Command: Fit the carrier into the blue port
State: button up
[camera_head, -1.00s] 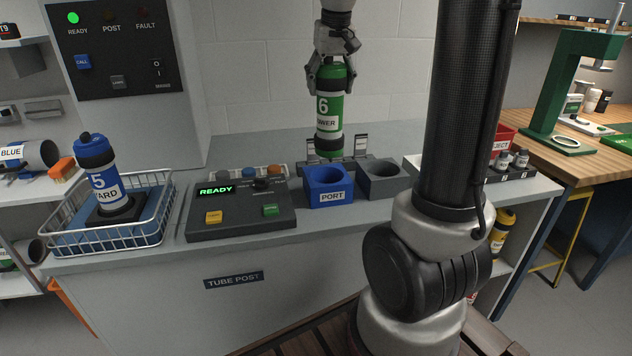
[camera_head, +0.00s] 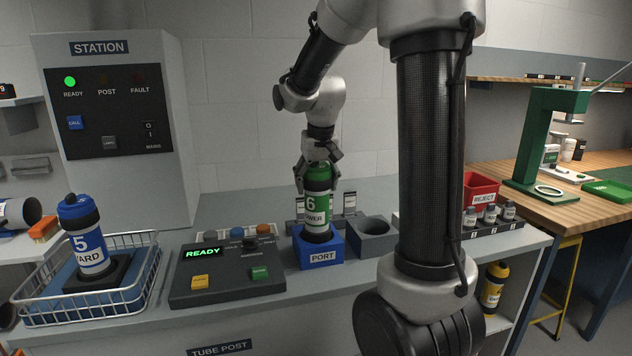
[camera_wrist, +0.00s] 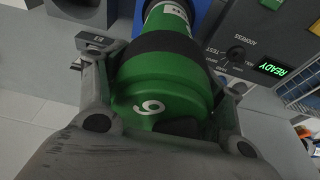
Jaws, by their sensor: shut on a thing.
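My gripper (camera_head: 317,172) is shut on the top of a green carrier (camera_head: 318,180), marked 6, with a white label and black bands. The carrier is upright, its lower end at the mouth of the blue port (camera_head: 318,257). I cannot tell how deep it sits, as the port's front wall hides its base. In the wrist view the green carrier (camera_wrist: 160,85) lies between the two fingers, with part of the blue port (camera_wrist: 205,18) beyond it.
A grey socket (camera_head: 372,236) stands right of the port. A control panel (camera_head: 225,275) reading READY is to its left. A wire basket (camera_head: 140,262) holds a blue carrier (camera_head: 84,240) marked 5. Small bottles and a red REJECT bin (camera_head: 481,190) are at right.

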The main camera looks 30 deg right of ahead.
jog(key=shift+f, duration=0.1)
jog(key=shift+f, duration=0.45)
jog(key=o, duration=1.5)
jog(key=shift+r, duration=0.1)
jog(key=shift+r, duration=0.3)
jog(key=v, duration=1.2)
jog(key=s+a+f+n, duration=0.1)
jog(key=s+f, duration=0.1)
jog(key=s, duration=0.5)
jog(key=s+a+f+n, duration=0.1)
jog(key=s+a+f, duration=0.1)
jog(key=s, duration=0.5)
jog(key=s+a+f+n+t, duration=0.1)
jog(key=s+f, duration=0.2)
jog(key=s, duration=0.4)
jog(key=shift+s+a+y, duration=0.25)
jog(key=shift+a+y, duration=0.05)
jog(key=shift+y, duration=0.1)
